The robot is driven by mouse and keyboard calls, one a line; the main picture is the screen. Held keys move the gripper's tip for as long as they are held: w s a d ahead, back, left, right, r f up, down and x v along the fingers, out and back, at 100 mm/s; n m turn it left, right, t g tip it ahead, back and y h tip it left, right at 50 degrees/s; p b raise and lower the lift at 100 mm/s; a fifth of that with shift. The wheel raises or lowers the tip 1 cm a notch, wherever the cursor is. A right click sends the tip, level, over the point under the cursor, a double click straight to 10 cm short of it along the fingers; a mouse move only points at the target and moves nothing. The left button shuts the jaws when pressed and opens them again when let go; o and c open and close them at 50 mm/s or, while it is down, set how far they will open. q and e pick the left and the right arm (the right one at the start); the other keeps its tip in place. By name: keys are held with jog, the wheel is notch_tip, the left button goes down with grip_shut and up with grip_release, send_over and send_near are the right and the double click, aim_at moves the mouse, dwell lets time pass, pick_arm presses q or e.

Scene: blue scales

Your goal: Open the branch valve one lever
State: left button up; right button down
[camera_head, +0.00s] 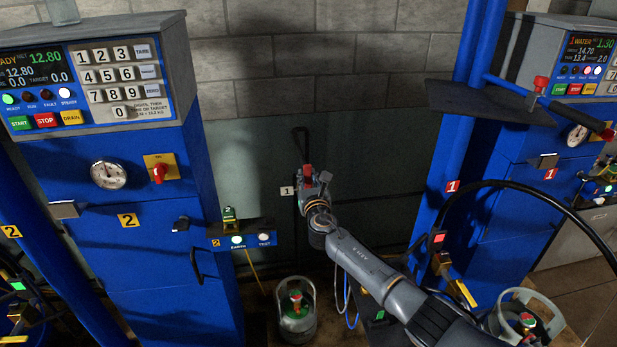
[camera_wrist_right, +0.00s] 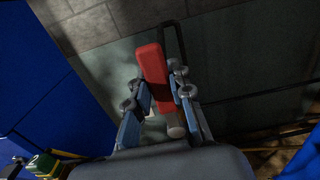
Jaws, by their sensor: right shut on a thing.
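The red valve lever (camera_head: 307,177) stands upright by the wall, beside a small white plate marked "1" (camera_head: 287,190). My right gripper (camera_head: 313,182) is at the lever, with its fingers on either side of it. In the right wrist view the red lever (camera_wrist_right: 154,72) shows between the two fingers of my right gripper (camera_wrist_right: 160,88), which is shut on it. A grey round stub (camera_wrist_right: 176,131) shows near the finger bases. The valve body is mostly hidden behind the gripper. My left gripper is not in view.
A blue scale cabinet marked "2" (camera_head: 150,250) stands at the left, and another marked "1" (camera_head: 500,230) at the right. A gas cylinder (camera_head: 296,325) stands on the floor below my arm. A black hose (camera_head: 530,187) arcs at the right.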

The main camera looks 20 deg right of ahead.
jog(key=c, duration=1.2)
grip_release()
jog(key=shift+o, duration=0.2)
jog(key=v, duration=1.2)
jog(key=shift+f, duration=0.1)
